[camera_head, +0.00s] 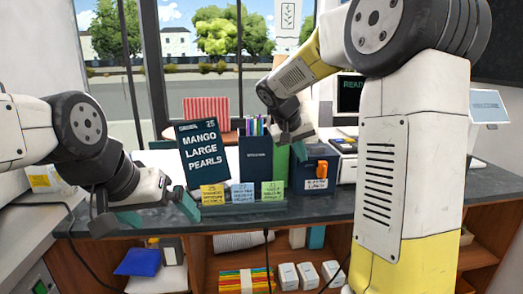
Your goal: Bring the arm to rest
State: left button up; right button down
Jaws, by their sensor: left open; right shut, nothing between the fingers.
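My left arm comes in from the left edge. Its gripper (158,214) is open, with its teal fingers apart and empty, low over the front left of the dark counter. My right arm is large in the foreground at the right and bends over toward the middle.
The dark counter (318,208) holds a "Mango Large Pearls" sign (203,150), several note cards (242,194) and a dark blue box with an orange switch (313,168). A screen (349,94) stands behind my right arm. Shelves below hold white boxes (309,275) and a blue item (138,262).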

jog(key=s+a+y, duration=0.2)
jog(key=s+y, duration=0.1)
jog(key=s, duration=1.1)
jog(key=s+a+n+t+y, duration=0.1)
jog(key=s+a+y, duration=0.2)
jog(key=s, duration=1)
jog(key=shift+s+t+y, duration=0.3)
jog(key=shift+s+y, duration=0.05)
jog(key=shift+y, duration=0.15)
